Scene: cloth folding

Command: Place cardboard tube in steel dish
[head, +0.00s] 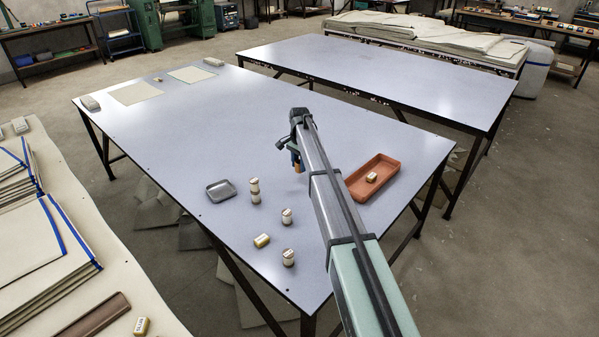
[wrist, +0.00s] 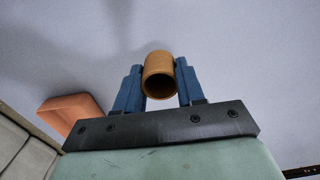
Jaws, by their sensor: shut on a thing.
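The cardboard tube (wrist: 159,64) is a short brown hollow cylinder in the wrist view, with its open end facing the camera. My gripper (wrist: 160,85) is shut on it, one blue finger on each side. In the head view the gripper (head: 296,158) is over the near table, and a brown bit of the tube (head: 298,167) shows below it. I cannot tell if the tube touches the table. The steel dish (head: 220,190) is a small grey rounded square, left of the gripper on the near table. I see nothing in it.
Several small labelled cylinders, including one lying down (head: 262,240), stand near the dish and the table's front. A terracotta tray (head: 371,178) with a small labelled block (head: 371,177) lies right of my arm. The table (head: 220,120) is clear behind the dish; cloth squares (head: 135,93) lie farther back.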

